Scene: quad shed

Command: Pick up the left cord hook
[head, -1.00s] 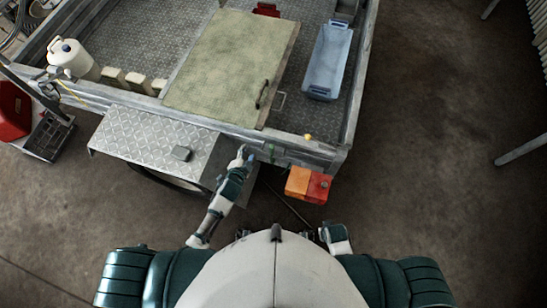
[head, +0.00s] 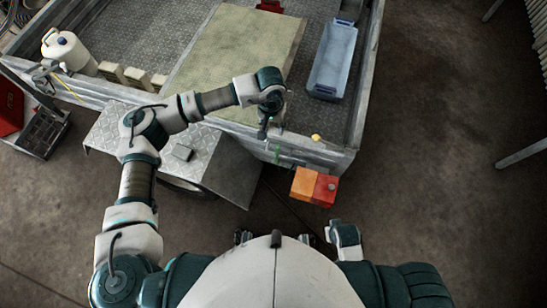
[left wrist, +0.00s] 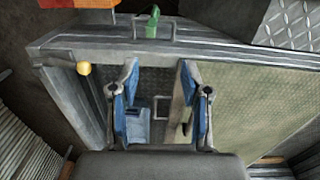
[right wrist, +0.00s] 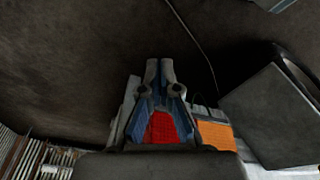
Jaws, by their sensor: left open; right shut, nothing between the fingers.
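My left gripper (head: 264,132) is open and points down over the near wall of the metal trailer bed. In the left wrist view its blue-padded fingers (left wrist: 160,68) are apart with nothing between them. I cannot clearly make out the left cord hook; a small green piece (head: 277,153) at the trailer's near wall may be it. In the left wrist view, the green piece (left wrist: 153,22) stands at a metal bracket (left wrist: 138,36), beyond the fingertips and not touching them. My right gripper (right wrist: 160,64) is shut and empty, low near my body, away from the trailer wall.
A yellow knob (head: 316,137) is on the wall. An orange-red lamp (head: 314,186) juts out below; a fender plate (head: 105,132) is at left.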

